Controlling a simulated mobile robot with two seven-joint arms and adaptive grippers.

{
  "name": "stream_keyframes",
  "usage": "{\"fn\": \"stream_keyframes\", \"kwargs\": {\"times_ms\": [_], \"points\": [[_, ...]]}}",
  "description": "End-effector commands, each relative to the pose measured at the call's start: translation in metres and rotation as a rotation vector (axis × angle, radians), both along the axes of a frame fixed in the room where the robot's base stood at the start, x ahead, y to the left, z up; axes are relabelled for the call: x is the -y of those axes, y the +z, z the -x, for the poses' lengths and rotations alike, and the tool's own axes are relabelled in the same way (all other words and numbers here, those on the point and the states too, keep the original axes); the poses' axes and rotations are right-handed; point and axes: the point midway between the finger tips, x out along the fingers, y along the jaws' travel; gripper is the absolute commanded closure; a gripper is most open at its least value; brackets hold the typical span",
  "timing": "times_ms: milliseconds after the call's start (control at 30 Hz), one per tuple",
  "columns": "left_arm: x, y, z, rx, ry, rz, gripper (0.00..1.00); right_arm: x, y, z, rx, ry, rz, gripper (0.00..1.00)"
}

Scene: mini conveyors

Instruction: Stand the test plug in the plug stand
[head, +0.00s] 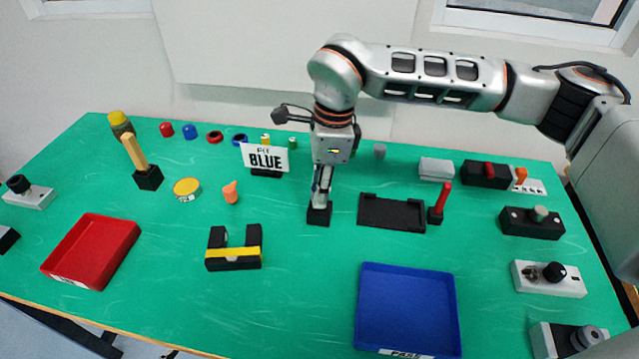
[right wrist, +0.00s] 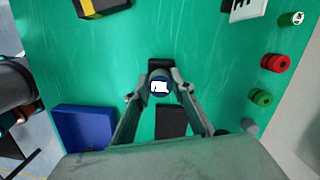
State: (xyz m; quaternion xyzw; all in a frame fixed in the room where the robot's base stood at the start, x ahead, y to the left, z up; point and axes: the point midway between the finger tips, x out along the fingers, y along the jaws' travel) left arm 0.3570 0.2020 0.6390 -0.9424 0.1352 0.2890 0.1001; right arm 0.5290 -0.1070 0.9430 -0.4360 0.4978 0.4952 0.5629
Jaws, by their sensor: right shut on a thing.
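My right gripper (head: 321,192) points straight down over a small black block, which looks like the plug stand (head: 319,215). In the right wrist view its fingers (right wrist: 158,92) are closed around the test plug (right wrist: 159,86), seen from above as a dark round top with a white mark. The black plug stand (right wrist: 160,64) shows just behind the plug in that view. In the head view the plug is mostly hidden by the fingers. I cannot tell whether its lower end is inside the stand or just above it. My left gripper is not in view.
A black tray (head: 372,222) and a red stick (head: 443,197) in a black base stand right of the gripper. A blue tray (head: 365,310) is in front, a yellow-black holder (head: 235,264) front left, a BLUE sign (head: 265,157) behind left. Green table lies bare around the stand.

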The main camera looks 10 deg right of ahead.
Motion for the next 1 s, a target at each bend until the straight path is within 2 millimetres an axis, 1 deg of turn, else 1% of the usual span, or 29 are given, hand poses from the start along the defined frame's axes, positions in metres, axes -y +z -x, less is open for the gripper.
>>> {"fn": "stream_keyframes", "kwargs": {"times_ms": [1000], "points": [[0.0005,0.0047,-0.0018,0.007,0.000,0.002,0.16,-0.0001,-0.0003,-0.0001,0.001,0.000,0.000,1.00]]}}
